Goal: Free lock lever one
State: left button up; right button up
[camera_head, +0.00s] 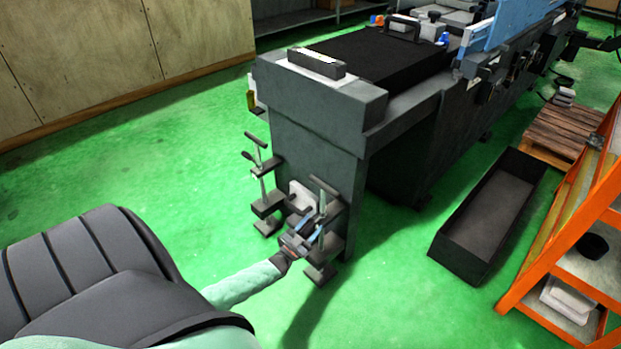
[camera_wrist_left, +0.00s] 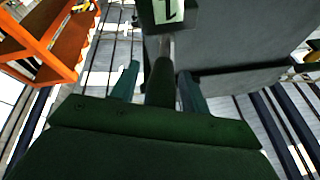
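Two lock levers stand on the end face of the dark grey grinder (camera_head: 318,140) in the head view: a left lever (camera_head: 258,168) and a right lever (camera_head: 322,190). My left gripper (camera_head: 302,232) is at the right lever, low on the end face, and partly overlaps it. In the left wrist view the two fingers of my gripper (camera_wrist_left: 160,82) stand apart, on either side of a dark lever bar (camera_wrist_left: 161,78). Small gaps seem to show beside the bar. A dark block with a white numbered label (camera_wrist_left: 168,11) lies beyond it. My right gripper is out of view.
A long black open bin (camera_head: 467,243) lies on the green floor to the right. An orange shelf (camera_head: 560,240) stands beyond it, with a wooden pallet (camera_head: 563,130) behind. Wooden panels (camera_head: 110,50) stand at the upper left. The floor left of the grinder is clear.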

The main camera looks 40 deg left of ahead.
pick_arm(q)
jog(key=shift+s+f, duration=0.25)
jog(key=shift+s, duration=0.2)
jog(key=v, duration=0.6)
jog(key=shift+s+b, duration=0.35)
jog(key=shift+s, duration=0.05)
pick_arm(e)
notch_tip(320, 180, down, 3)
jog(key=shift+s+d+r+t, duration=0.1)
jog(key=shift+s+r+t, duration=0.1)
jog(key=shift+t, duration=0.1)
pick_arm(q)
jog(key=shift+f, duration=0.15)
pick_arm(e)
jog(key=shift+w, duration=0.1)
